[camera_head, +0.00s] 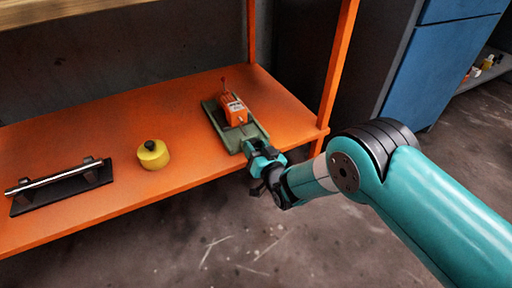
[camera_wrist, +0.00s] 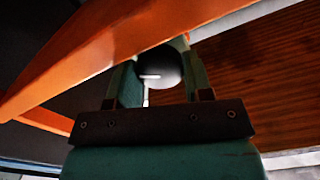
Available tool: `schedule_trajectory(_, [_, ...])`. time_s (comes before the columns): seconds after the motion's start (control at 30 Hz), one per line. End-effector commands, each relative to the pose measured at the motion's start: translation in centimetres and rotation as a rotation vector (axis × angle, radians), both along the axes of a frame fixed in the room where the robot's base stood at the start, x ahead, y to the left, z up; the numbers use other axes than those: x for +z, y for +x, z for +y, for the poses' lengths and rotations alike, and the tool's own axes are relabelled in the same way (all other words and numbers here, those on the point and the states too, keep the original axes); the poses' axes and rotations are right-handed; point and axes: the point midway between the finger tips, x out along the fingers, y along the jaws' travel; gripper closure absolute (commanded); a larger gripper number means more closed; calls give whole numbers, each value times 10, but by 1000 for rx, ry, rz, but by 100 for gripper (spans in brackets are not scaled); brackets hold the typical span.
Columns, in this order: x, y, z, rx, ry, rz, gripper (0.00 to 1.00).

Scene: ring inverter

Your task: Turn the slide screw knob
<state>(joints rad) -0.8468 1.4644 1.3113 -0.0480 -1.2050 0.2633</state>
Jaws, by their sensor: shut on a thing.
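The slide (camera_head: 222,122) is a green base with an orange block (camera_head: 233,108) on it, lying near the right front of the orange shelf. My teal gripper (camera_head: 259,153) is at the slide's near end, by the shelf's front edge. It hides the knob in the head view. In the wrist view, a dark round knob (camera_wrist: 161,66) with a small bright mark sits between the two green fingers of my gripper (camera_wrist: 162,78), which is shut on it.
A yellow round object with a black knob (camera_head: 153,155) stands mid-shelf. A black plate with a silver bar handle (camera_head: 60,186) lies at the left. An orange post (camera_head: 338,65) rises close to the right of the slide. Open floor (camera_head: 240,230) lies in front.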

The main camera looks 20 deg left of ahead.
Motion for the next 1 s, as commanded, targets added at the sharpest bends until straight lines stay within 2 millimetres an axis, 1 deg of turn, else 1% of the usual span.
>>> schedule_trajectory(0.53, [-1,-1,0,1,18,24,77])
schedule_trajectory(0.57, [-1,-1,0,1,18,24,47])
schedule_trajectory(0.6, [-1,-1,0,1,17,25,37])
schedule_trajectory(0.63, [-1,-1,0,1,18,24,31])
schedule_trajectory(0.67, [-1,-1,0,1,18,24,28])
schedule_trajectory(0.87, [-1,0,0,1,17,23,28])
schedule_trajectory(1.0, [1,-4,-5,1,17,25,28])
